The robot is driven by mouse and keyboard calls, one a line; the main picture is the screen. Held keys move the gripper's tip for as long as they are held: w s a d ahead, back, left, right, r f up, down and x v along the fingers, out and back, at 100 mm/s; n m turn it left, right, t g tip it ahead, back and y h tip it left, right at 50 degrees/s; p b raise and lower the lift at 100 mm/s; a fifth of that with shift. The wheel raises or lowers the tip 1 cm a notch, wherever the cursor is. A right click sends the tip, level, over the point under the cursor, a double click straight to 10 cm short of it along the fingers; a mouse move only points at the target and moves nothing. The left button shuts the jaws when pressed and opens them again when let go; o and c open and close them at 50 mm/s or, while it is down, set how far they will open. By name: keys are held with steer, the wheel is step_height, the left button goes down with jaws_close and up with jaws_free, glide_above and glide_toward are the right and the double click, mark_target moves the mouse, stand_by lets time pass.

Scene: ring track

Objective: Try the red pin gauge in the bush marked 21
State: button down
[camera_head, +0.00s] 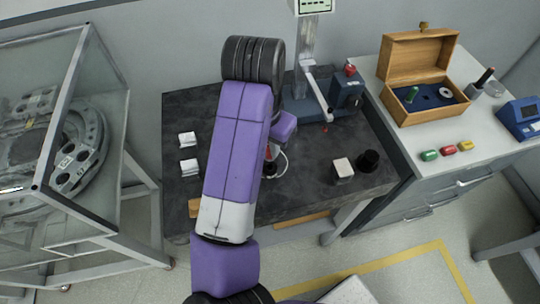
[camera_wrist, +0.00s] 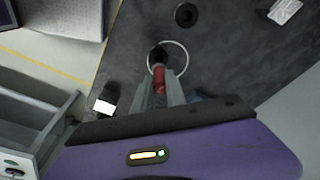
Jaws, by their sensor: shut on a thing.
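My gripper (camera_wrist: 160,88) is shut on the red pin gauge (camera_wrist: 160,76), low over the dark bench. The gauge's red body shows between the fingers, with a dark part beyond it. In the head view a bit of the red gauge (camera_head: 268,153) shows beside my arm, which hides most of the gripper. A thin white ring (camera_wrist: 186,58) shows around the dark end; I cannot tell whether it touches. A dark round bush with a hole (camera_wrist: 186,14) stands apart, farther up the wrist view. I can read no number 21 on any bush.
The bench (camera_head: 310,150) carries white-faced blocks (camera_head: 187,139) at left, a pale-topped block (camera_head: 343,170) and black cylinder (camera_head: 368,160) at right, and a column stand (camera_head: 345,92) behind. A wooden box (camera_head: 402,82) sits on the cabinet. A glazed case (camera_head: 38,188) stands left.

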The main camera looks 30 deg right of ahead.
steer(key=shift+r, duration=0.15)
steer(key=shift+r+p, duration=1.8)
steer(key=shift+r, duration=0.2)
steer(key=shift+f, duration=0.1)
